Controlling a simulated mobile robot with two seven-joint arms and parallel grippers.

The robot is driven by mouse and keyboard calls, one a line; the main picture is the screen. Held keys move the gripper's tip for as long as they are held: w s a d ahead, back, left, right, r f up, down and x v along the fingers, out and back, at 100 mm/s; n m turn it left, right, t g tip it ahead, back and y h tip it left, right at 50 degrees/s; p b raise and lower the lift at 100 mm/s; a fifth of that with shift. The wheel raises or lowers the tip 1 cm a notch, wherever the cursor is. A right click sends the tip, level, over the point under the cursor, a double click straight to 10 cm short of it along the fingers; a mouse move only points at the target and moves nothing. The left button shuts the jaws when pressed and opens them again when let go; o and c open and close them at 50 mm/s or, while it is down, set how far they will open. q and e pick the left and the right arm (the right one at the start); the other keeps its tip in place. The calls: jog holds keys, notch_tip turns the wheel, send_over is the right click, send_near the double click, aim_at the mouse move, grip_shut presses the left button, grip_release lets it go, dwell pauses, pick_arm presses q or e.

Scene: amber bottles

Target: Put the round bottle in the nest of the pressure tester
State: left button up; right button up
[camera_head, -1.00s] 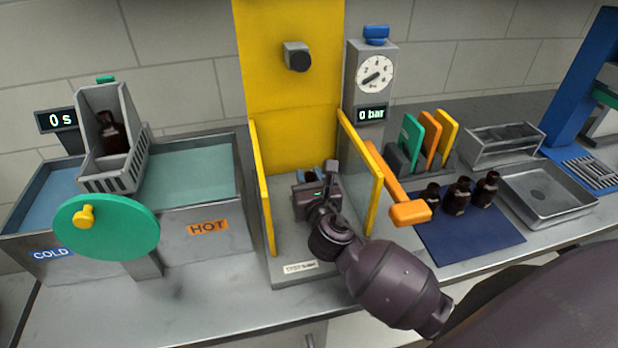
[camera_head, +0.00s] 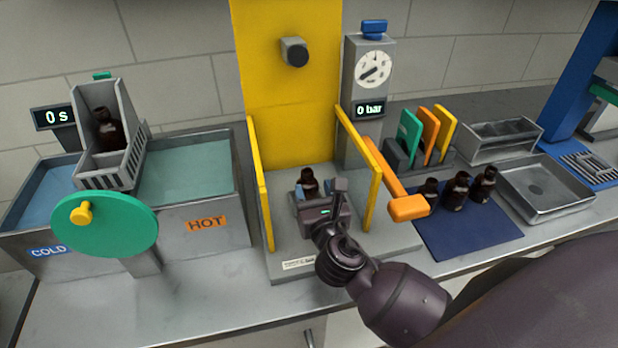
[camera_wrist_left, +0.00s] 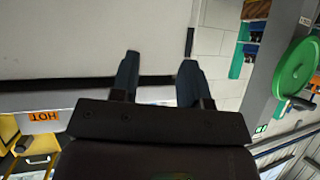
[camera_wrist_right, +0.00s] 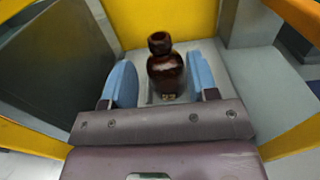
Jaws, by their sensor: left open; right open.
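A brown bottle (camera_head: 309,180) stands upright inside the pressure tester (camera_head: 290,130), between its yellow side walls. In the right wrist view the bottle (camera_wrist_right: 165,68) stands on the tester's grey floor piece, between the two blue fingers, with a gap on each side. My right gripper (camera_head: 312,190) is open around or just in front of it; its arm reaches in from the right. How the bottle's base sits in the nest is partly hidden. My left gripper (camera_wrist_left: 158,82) is open and empty in the left wrist view; it does not show in the head view.
Several brown bottles (camera_head: 456,190) stand on a blue mat (camera_head: 470,235) at right. An orange lever (camera_head: 406,206) juts beside the tester's right wall. A basket (camera_head: 113,170) with a bottle sits over the baths (camera_head: 195,168) at left. A metal tray (camera_head: 550,195) is far right.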

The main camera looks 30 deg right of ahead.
jog(key=v, duration=0.5)
jog(key=shift+s+a, duration=0.15)
jog(key=shift+s, duration=0.4)
